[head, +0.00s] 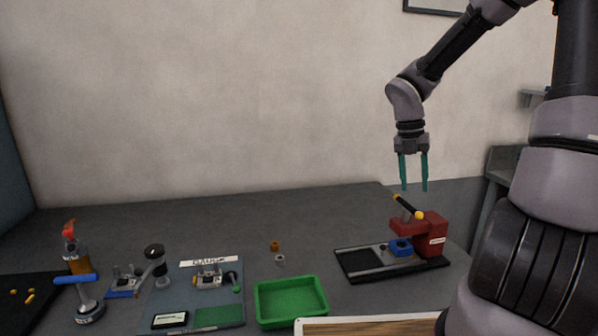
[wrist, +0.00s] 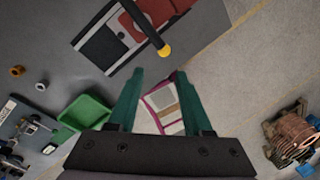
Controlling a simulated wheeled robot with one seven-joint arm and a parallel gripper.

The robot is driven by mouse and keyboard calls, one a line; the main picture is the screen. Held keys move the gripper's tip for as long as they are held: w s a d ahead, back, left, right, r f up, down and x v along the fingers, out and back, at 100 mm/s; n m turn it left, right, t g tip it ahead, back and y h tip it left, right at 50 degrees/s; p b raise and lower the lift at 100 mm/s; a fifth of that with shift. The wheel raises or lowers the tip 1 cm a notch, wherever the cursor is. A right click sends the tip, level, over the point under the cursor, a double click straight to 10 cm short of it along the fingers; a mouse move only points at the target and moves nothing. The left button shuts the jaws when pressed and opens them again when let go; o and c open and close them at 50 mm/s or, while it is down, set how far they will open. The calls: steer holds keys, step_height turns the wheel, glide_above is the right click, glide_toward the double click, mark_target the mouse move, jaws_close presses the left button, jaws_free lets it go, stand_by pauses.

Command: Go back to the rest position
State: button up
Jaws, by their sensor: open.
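My gripper (head: 413,186) hangs in the air in the head view, its two teal fingers pointing down, open with nothing between them. It is above the red press (head: 432,234), which has a black lever with yellow ends and a blue part (head: 400,247) on its base. In the wrist view my open gripper (wrist: 160,75) shows both fingers apart. The press also shows there at the top (wrist: 125,40), beyond the fingertips and apart from them.
A green tray (head: 291,301) stands at the table's front middle, with a small orange ring (head: 275,245) and a grey ring (head: 280,260) behind it. A gauge mat (head: 208,316) and a torch-like bottle (head: 77,258) are on the left. Copper coils (wrist: 292,135) lie at lower right in the wrist view.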

steer(key=s+a+r+m+t+y, duration=0.2)
steer(key=s+r+m, duration=0.5)
steer(key=m, duration=1)
steer(key=s+a+r+m+t+y, duration=0.2)
steer(key=s+a+r+m+t, duration=0.2)
steer(key=r+m, duration=0.9)
steer(key=s+m+t, duration=0.2)
steer(key=s+m, duration=0.1)
steer(key=s, duration=0.1)
steer(key=shift+s+m, duration=0.25)
steer(key=shift+m, duration=0.15)
